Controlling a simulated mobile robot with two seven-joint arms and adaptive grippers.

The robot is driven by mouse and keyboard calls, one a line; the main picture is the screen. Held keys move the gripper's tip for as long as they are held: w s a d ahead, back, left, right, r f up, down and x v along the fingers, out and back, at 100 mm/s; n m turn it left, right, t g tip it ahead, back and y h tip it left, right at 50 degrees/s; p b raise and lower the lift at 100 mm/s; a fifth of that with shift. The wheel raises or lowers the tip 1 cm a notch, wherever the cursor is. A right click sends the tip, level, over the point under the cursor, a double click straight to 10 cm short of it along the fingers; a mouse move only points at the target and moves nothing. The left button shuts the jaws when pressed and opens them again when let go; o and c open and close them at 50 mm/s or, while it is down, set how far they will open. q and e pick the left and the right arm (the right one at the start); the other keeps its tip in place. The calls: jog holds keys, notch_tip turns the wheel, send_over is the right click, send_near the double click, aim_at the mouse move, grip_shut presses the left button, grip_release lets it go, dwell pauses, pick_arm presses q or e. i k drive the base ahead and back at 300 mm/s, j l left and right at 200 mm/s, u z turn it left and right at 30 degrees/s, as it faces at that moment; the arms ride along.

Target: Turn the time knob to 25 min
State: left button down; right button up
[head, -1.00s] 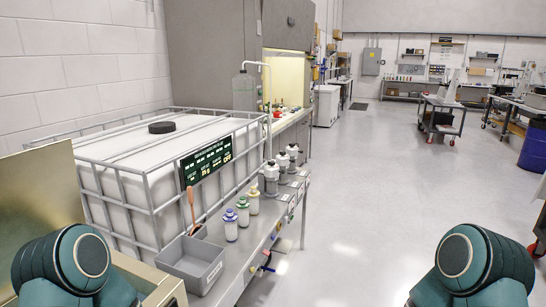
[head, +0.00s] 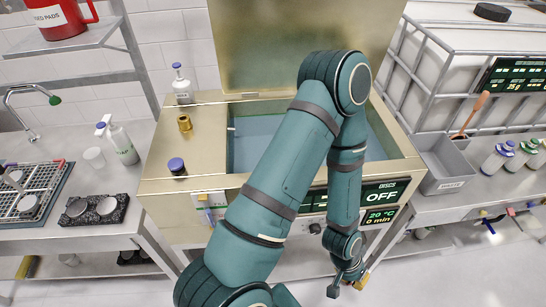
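A brass-coloured bath (head: 160,200) with a raised lid (head: 290,45) stands in the middle of the head view. Its front display (head: 382,216) reads 20 °C and 0 min, with OFF above it. A small dark round knob (head: 315,228) shows on the front left of the display. I cannot tell whether it is the time knob, because my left forearm hides part of the panel. My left arm crosses in front of the bath and hangs down. Its gripper (head: 346,282) is below the panel, apart from the knob; its opening is unclear. My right gripper is out of view.
A grey bin (head: 445,165) and several bottles (head: 498,158) stand on the right bench beside a caged white tank (head: 450,60). A wash bottle (head: 122,143) and a rack (head: 30,190) are on the left bench.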

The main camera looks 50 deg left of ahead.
aim_at(315, 229)
jog(key=u, duration=1.5)
